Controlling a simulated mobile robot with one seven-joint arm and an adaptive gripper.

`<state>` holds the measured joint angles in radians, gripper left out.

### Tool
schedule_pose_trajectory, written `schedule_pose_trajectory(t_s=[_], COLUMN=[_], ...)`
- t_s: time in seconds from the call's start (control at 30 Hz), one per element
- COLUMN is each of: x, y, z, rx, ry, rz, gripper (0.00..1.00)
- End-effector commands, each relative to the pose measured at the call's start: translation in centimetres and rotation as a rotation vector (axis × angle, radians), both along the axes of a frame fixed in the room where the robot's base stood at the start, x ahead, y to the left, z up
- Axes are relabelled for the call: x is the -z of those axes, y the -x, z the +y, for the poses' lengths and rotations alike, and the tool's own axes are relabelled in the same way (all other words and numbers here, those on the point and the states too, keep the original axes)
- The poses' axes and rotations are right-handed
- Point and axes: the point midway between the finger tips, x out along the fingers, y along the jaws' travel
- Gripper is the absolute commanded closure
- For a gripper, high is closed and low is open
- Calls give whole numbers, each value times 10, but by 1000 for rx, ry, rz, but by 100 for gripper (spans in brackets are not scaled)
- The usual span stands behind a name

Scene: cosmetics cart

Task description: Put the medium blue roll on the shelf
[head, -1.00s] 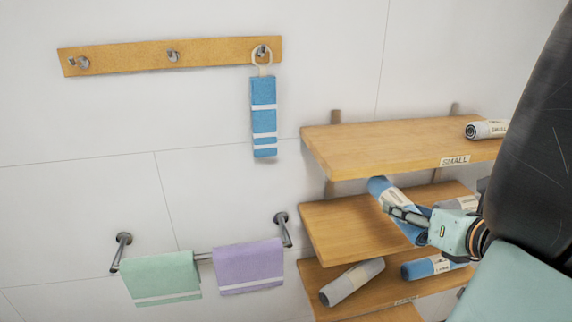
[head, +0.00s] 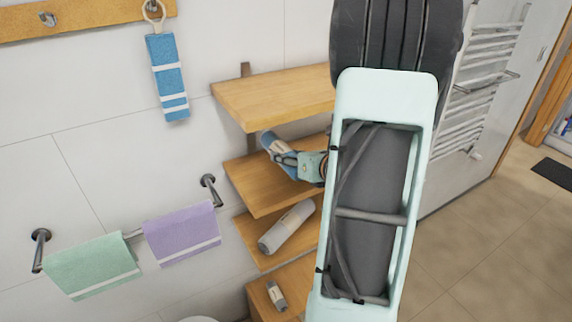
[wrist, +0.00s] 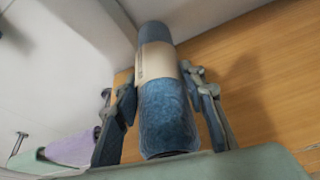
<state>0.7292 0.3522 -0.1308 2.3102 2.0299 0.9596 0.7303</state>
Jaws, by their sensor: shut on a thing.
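The blue roll (head: 267,139) has a cream paper band around its middle. My gripper (head: 284,159) is shut on it, above the left part of the second shelf board (head: 258,190) and below the top board (head: 270,98). I cannot tell whether the roll touches the board. My arm hides the right part of the shelves.
A grey roll (head: 287,228) lies on the third board (head: 250,240). A small grey roll (head: 276,295) lies on the lowest board (head: 258,296). A blue towel (head: 168,78) hangs from a hook; green (head: 93,266) and purple (head: 182,232) towels hang on a rail. Open floor is at right.

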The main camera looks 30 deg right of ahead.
Motion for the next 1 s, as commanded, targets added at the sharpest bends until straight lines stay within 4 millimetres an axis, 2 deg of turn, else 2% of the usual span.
schedule_pose_trajectory(t_s=[0.2, 0.67, 0.7, 0.87, 1.0], x=[28, 35, 36, 34, 34], y=[-1, -1, -1, -1, -1], z=[0, 0, 0, 0, 0], rx=[-2, -1, -1, -1, -1], ry=[-3, 1, 1, 0, 0], rz=[2, -1, 0, 1, 0], gripper=[91, 91, 61, 45, 45])
